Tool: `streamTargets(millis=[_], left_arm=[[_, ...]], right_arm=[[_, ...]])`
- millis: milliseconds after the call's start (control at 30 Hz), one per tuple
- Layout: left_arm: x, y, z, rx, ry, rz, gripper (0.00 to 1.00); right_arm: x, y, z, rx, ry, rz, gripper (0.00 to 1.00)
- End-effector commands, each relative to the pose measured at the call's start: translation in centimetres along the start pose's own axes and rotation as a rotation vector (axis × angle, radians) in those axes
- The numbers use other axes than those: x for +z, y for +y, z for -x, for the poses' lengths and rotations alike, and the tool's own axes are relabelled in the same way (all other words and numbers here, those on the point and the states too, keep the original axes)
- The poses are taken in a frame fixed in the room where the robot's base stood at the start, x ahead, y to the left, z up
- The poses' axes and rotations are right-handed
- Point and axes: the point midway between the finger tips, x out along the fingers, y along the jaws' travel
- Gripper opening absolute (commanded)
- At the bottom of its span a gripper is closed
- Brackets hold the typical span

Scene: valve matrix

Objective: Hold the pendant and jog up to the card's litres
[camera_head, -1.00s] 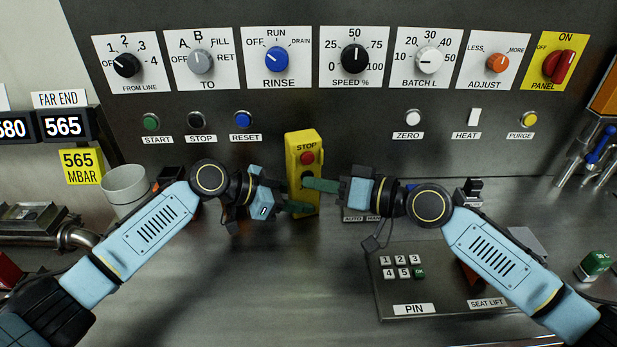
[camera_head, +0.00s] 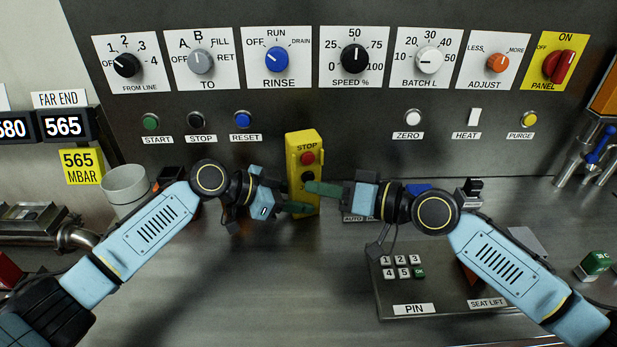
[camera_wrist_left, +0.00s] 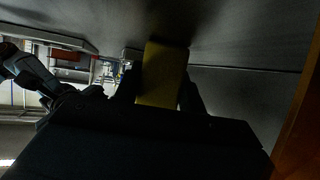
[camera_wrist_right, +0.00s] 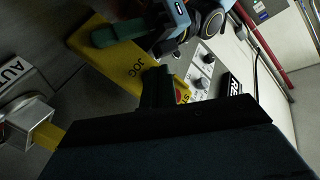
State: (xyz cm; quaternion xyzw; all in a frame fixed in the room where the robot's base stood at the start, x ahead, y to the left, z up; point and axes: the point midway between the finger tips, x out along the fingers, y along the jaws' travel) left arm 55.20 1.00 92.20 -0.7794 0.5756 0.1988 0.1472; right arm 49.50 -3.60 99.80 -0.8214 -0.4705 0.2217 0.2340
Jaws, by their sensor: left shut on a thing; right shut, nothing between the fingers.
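The yellow pendant (camera_head: 303,146) stands upright in front of the panel, with a red STOP button (camera_head: 308,158) above a black button (camera_head: 308,176). My left gripper (camera_head: 290,200) is shut on the pendant's lower part; the left wrist view shows the yellow body (camera_wrist_left: 163,75) between its fingers. My right gripper (camera_head: 322,188) is shut and empty, its green fingertip in front of the pendant just below the black button. In the right wrist view the pendant (camera_wrist_right: 120,62) reads JOG beside the dark fingers. Whether the fingertip touches is unclear. No litres card is readable.
The BATCH L dial (camera_head: 429,60) and ZERO button (camera_head: 413,118) are on the panel above. A yellow sign (camera_head: 82,166) reads 565 MBAR. The front-centre counter is clear.

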Motion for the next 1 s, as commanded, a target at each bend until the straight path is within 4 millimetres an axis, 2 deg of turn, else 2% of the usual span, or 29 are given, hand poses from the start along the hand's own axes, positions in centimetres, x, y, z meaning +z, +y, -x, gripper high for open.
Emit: streamTargets(millis=[433, 1000], left_arm=[[0.1, 0.0, -0.1, 0.001, -0.002, 0.003, 0.27], [0.1, 0.0, 0.0, -0.001, -0.002, 0.003, 0.27]], right_arm=[[0.4, -0.3, 0.5, 0.0, -0.001, -0.001, 0.0], [2.8, -2.8, 3.8, -0.001, -0.001, 0.0, 0.0]])
